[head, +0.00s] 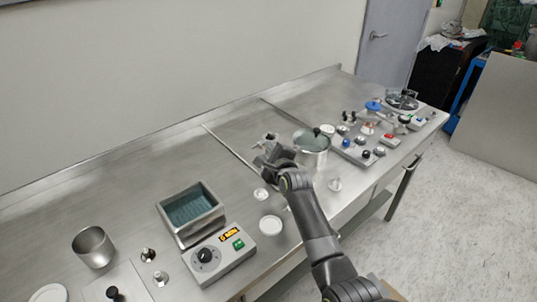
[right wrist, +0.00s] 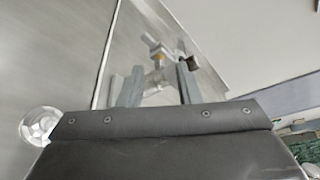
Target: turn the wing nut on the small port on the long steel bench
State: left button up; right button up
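The small port (head: 270,137) is a metal fitting standing on the long steel bench (head: 130,190), just beyond my right gripper (head: 268,152). In the right wrist view the port (right wrist: 156,60) appears as a bright metal fitting with a darker piece at its right. I cannot tell for sure which part is the wing nut. The fingers of my right gripper (right wrist: 158,85) are spread apart, with the port showing between and beyond their tips. No contact is visible. My left gripper is not in view.
A lidded steel pot (head: 314,157) stands close to the right of my gripper. A steel bath (head: 190,212), a control box (head: 220,253) and a steel cup (head: 93,246) are at left. Several knobs and buttons fill a panel (head: 372,141) at right. The bench's back is mostly clear.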

jog(key=shift+c, duration=0.2)
grip_shut()
jog(key=n+t+b, duration=0.1)
jog(key=n, duration=0.1)
jog(key=n+t+b, duration=0.1)
jog(key=n, duration=0.1)
jog(key=shift+f+n, duration=0.2)
jog(key=shift+n, duration=0.2)
jog(key=shift+o, duration=0.2)
grip_release()
